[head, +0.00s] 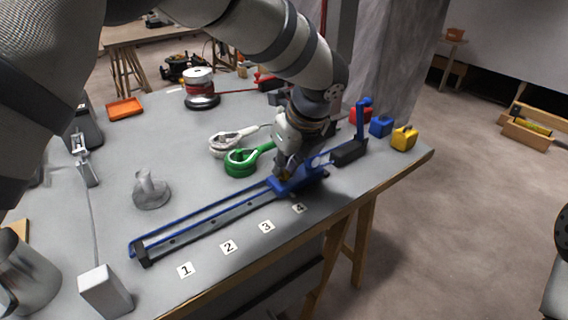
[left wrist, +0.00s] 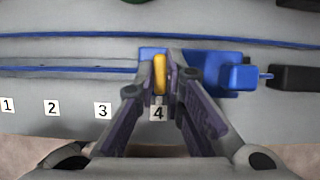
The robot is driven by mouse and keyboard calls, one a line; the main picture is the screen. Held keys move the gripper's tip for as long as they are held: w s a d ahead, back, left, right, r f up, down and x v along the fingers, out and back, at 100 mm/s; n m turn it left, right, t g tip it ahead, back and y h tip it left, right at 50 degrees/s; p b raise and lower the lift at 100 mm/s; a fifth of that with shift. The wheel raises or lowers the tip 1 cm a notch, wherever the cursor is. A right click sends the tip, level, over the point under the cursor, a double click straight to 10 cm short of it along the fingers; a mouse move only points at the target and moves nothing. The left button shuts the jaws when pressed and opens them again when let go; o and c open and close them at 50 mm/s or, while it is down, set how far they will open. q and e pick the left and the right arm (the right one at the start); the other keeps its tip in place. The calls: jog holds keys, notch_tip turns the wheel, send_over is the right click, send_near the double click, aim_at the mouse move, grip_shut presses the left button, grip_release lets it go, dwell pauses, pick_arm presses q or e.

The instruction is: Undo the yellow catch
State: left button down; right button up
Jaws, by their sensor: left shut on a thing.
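The yellow catch (left wrist: 159,75) shows in the left wrist view as a small upright yellow piece on a blue carriage (left wrist: 213,82). My left gripper (left wrist: 161,70) is shut on the catch, one finger on each side. In the head view my left gripper (head: 284,174) is low over the blue carriage (head: 303,183), and hides most of the catch. The carriage sits on a long blue rail (head: 195,226), at the end by number tag 4 (head: 299,208). My right gripper is not in view.
Tags 1 (head: 185,269), 2 (head: 229,247) and 3 (head: 266,226) lie along the rail's front. A green ring-shaped tool (head: 240,169) lies close behind the rail. Blue (head: 381,126) and yellow (head: 404,138) blocks stand at the table's right end. A white block (head: 106,293) stands front left.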

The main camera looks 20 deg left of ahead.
pick_arm(q)
jog(key=n, duration=0.2)
jog(key=n+g+b, duration=0.1)
jog(key=n+g, duration=0.1)
jog(key=n, duration=0.1)
jog(key=shift+w+d+f+n+y, duration=0.1)
jog(key=shift+w+f+n+y, duration=0.05)
jog(key=shift+f+n+y, duration=0.2)
jog(key=n+g+b, duration=0.2)
jog(key=n, duration=0.3)
jog(key=shift+w, duration=0.15)
jog(key=n+g+b, duration=0.1)
jog(key=n, duration=0.1)
jog(key=n+h+b, duration=0.1)
jog(key=n, duration=0.1)
jog(key=shift+r+n+g, duration=0.1)
jog(key=shift+n+g, duration=0.15)
jog(key=shift+g, duration=0.15)
jog(key=shift+r+n+g+h+b, duration=0.15)
jog(key=shift+n+g+h+b, duration=0.35)
jog(key=shift+n, duration=0.6)
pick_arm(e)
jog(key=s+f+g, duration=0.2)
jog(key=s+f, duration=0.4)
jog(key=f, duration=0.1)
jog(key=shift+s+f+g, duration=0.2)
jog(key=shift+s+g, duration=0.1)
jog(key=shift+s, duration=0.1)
